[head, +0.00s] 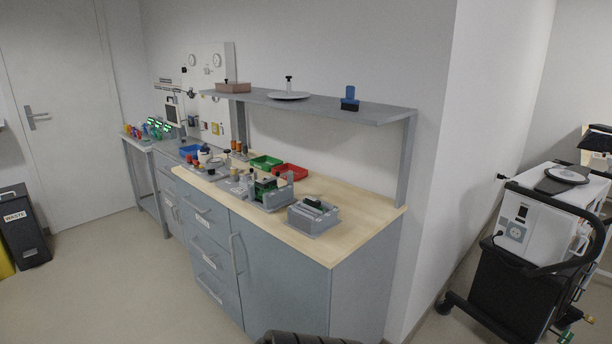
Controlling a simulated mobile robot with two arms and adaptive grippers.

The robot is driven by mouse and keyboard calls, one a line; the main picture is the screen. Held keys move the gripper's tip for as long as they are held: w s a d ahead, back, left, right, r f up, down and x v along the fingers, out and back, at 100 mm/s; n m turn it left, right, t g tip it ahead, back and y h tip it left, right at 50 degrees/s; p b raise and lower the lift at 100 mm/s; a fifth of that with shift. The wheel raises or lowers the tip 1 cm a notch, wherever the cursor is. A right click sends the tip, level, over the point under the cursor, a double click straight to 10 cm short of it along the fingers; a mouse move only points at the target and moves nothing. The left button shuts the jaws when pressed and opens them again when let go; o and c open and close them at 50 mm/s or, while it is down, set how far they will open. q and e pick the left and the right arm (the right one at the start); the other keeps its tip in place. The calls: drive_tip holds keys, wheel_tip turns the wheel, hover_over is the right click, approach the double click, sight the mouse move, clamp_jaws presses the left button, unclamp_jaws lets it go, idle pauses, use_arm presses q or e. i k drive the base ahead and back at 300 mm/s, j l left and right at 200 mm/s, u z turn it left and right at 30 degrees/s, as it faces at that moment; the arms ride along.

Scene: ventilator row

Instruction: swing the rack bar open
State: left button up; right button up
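I cannot pick out the rack bar with certainty at this size. A grey rack-like fixture (271,201) with green and dark parts stands on the wooden counter, with a short upright post at its right. Whether either has a swinging bar is too small to tell. Neither of my grippers can be made out in the head view.
The wooden counter (362,218) has bare room at its right end, under a grey shelf (330,106). Red (290,171) and green (265,162) trays lie behind the fixtures. A black-handled cart (515,265) stands right, beyond a wall corner.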

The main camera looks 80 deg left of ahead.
sight(278, 175)
drive_tip(key=u, duration=2.95)
